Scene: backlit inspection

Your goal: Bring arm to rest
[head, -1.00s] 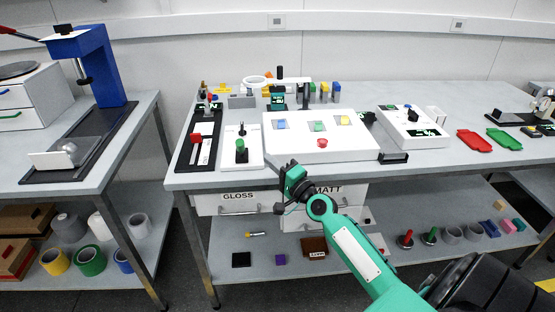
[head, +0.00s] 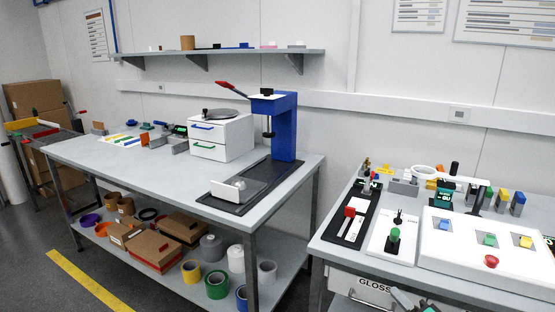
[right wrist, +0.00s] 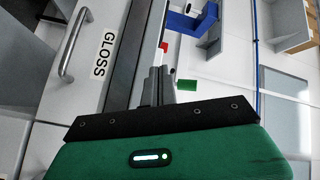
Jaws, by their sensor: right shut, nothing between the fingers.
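My right gripper shows only as a small dark and green piece at the bottom edge of the head view (head: 404,301), in front of the right-hand table. In the right wrist view its grey fingers (right wrist: 156,86) are together with nothing between them. They are beside the table's front edge, near the drawer marked GLOSS (right wrist: 82,62), whose metal handle faces the camera. Most of my right arm is outside the head view. My left gripper is in neither view.
The right table holds a white panel with coloured buttons (head: 460,257), a red-handled slider (head: 350,226) and a green-knobbed plate (head: 377,247). The left table carries a blue press (head: 285,125) and a white drawer unit (head: 236,138). A floor gap separates the tables.

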